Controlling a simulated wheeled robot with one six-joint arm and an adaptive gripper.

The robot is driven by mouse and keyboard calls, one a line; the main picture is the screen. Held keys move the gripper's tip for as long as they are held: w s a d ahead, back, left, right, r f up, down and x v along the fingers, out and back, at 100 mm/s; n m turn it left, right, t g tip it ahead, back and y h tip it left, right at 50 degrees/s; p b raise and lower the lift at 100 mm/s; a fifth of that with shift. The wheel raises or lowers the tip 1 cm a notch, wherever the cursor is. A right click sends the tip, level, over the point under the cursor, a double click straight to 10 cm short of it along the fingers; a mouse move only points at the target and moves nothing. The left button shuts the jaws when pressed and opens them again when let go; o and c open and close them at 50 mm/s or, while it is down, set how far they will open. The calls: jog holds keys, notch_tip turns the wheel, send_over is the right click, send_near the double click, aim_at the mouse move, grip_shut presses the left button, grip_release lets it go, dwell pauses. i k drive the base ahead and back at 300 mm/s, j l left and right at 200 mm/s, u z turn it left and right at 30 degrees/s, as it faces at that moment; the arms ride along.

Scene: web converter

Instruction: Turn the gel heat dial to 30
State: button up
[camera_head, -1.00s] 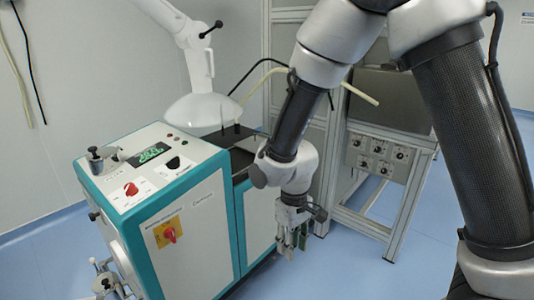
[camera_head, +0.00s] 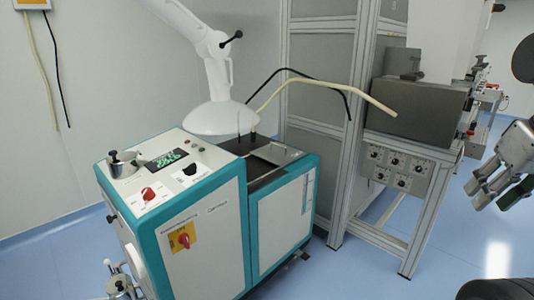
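A white and teal machine (camera_head: 205,262) stands at the left. Its sloped top panel carries a red knob (camera_head: 149,194), a black knob or switch (camera_head: 190,168) and a green-lit display (camera_head: 166,159). A red rotary switch on a yellow plate (camera_head: 183,238) is on its front. A grey panel with several small knobs (camera_head: 399,166) is on the frame at the right. The labels are too small to read, so I cannot tell which is the gel heat dial. My gripper (camera_head: 487,198) is at the right edge, empty, fingers apart, far from all these knobs.
A white hood on an arm (camera_head: 219,117) hangs over the machine's back. A cream hose (camera_head: 330,84) and a black cable reach across behind it. A metal frame (camera_head: 322,140) stands behind at the right. Blue floor (camera_head: 345,275) is clear in front.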

aim_at(148, 195)
jog(key=u, duration=1.4)
jog(key=i+j+u, duration=0.1)
jog(key=i+j, duration=0.2)
jog(key=i, duration=0.15)
jog(key=i+j+u, duration=0.1)
jog(key=i+j, duration=0.15)
jog(key=i, duration=0.15)
